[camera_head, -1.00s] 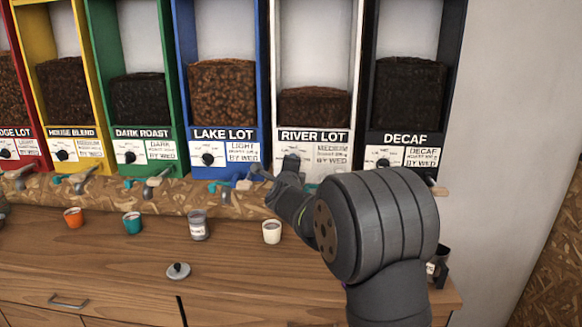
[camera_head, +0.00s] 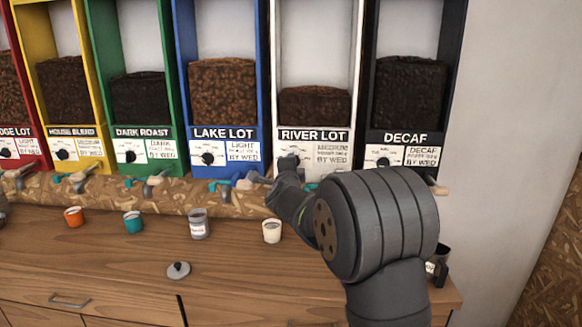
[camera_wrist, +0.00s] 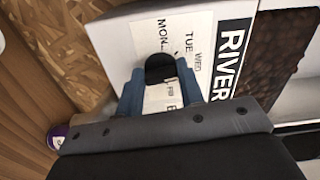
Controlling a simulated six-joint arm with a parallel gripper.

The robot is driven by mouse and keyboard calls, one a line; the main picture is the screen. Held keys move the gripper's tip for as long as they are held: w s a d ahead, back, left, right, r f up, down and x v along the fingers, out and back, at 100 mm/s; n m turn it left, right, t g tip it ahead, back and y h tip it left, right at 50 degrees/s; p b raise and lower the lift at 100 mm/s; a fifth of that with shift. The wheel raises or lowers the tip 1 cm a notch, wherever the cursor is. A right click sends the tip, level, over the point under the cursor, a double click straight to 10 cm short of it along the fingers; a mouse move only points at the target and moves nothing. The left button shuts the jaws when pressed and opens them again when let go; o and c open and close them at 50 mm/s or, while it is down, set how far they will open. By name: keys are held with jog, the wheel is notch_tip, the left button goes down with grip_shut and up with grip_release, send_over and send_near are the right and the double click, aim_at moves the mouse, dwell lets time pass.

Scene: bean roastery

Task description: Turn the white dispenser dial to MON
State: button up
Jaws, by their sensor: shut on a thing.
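The white dispenser (camera_head: 318,60), labelled RIVER LOT, stands between the blue and black ones. My gripper (camera_head: 288,163) is at its front, low on the left, and hides its dial in the head view. In the wrist view my gripper (camera_wrist: 160,88) has its two blue fingers on either side of the black dial (camera_wrist: 160,68) and is shut on it. The dial's pointer cannot be made out.
The blue LAKE LOT dispenser (camera_head: 222,100) is to the left and the black DECAF dispenser (camera_head: 408,105) to the right. A cream cup (camera_head: 272,231), a grey jar (camera_head: 198,225) and a grey lid (camera_head: 178,270) stand on the wooden counter (camera_head: 100,262) below.

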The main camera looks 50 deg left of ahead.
jog(key=o, duration=1)
jog(key=v, duration=1.7)
jog(key=shift+s+d+r, duration=0.1)
jog(key=shift+s+d, duration=0.1)
